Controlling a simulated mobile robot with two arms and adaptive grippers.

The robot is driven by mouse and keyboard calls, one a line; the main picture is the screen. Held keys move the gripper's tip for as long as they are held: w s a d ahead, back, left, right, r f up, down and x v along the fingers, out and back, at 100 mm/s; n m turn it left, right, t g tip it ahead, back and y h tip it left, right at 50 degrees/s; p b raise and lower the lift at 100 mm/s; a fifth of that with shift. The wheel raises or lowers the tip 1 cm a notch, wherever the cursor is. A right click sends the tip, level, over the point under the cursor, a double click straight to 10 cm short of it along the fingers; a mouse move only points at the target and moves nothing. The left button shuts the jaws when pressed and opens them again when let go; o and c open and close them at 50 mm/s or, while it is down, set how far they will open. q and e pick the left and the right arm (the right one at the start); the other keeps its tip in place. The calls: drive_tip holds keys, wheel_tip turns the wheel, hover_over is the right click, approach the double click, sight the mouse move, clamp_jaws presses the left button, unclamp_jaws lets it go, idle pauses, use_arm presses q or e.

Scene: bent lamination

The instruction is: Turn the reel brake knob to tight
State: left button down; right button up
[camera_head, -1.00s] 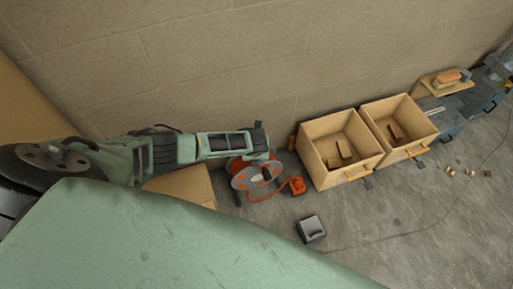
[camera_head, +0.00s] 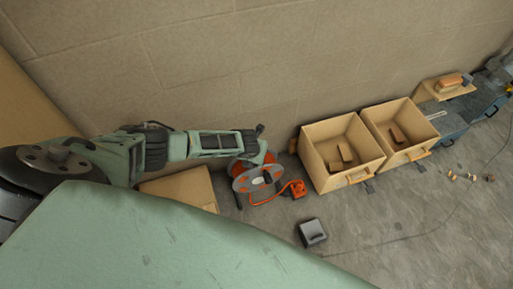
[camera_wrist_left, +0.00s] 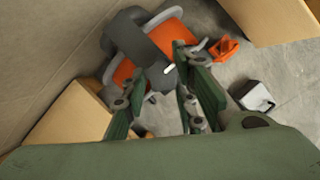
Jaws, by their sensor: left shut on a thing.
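The reel (camera_head: 243,183) is orange with a grey rim and stands on the floor by the wall, below the end of my left arm. In the left wrist view the reel (camera_wrist_left: 172,38) is partly covered by a dark grey part. The dark grey brake knob (camera_wrist_left: 168,74), with a white mark on it, sits between the green fingers of my left gripper (camera_wrist_left: 163,80). The gripper is shut on the knob. In the head view my left wrist hides the fingertips. My right gripper is in neither view.
An orange piece (camera_head: 298,188) lies beside the reel, joined by an orange cable. Two open wooden boxes (camera_head: 318,180) (camera_head: 406,158) stand to the right. A small grey box (camera_head: 312,232) lies in front. A cardboard box (camera_head: 185,187) is left of the reel. Floor at front right is mostly clear.

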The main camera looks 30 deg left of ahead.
use_arm(q)
drive_tip(key=shift+s+a+f, duration=0.1)
drive_tip(key=shift+s+a, duration=0.1)
drive_tip(key=shift+a, duration=0.45)
drive_tip(key=c, duration=1.6)
unclamp_jaws()
drive_tip(key=shift+o, duration=0.2)
drive_tip(key=shift+w+d, duration=0.15)
drive_tip(key=shift+d, duration=0.2)
drive_tip(key=v, duration=1.2)
drive_tip(key=shift+w, duration=0.1)
